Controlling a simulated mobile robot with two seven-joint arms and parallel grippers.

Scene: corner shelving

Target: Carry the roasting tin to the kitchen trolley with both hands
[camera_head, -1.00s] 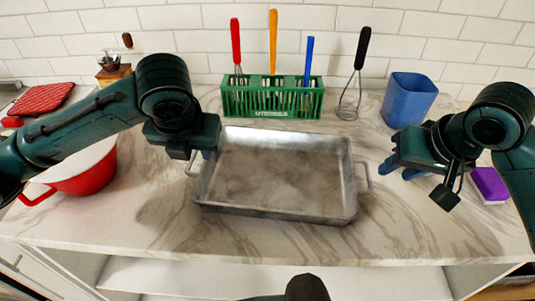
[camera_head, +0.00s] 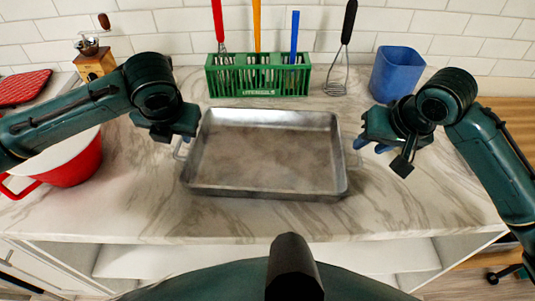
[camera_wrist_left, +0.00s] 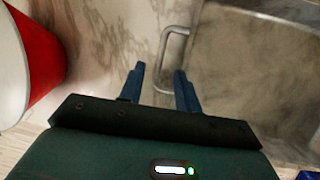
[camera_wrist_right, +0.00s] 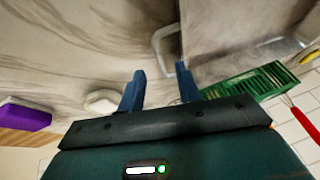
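The grey metal roasting tin (camera_head: 265,188) lies flat on the marble counter. Its left handle (camera_wrist_left: 174,42) shows in the left wrist view, just beyond the fingertips. Its right handle (camera_wrist_right: 163,42) shows in the right wrist view, also beyond the fingertips. My left gripper (camera_wrist_left: 160,70) is open and empty, above and short of the left handle; in the head view it hangs over the tin's left edge. My right gripper (camera_wrist_right: 160,70) is open and empty, to the right of the tin and apart from it. No kitchen trolley can be made out for certain.
A green utensil rack (camera_head: 257,80) stands behind the tin, with a whisk (camera_head: 338,75) beside it. A blue container (camera_head: 396,73) is at the back right. A red pot (camera_head: 75,165) is at the left. A purple block (camera_wrist_right: 24,114) shows in the right wrist view.

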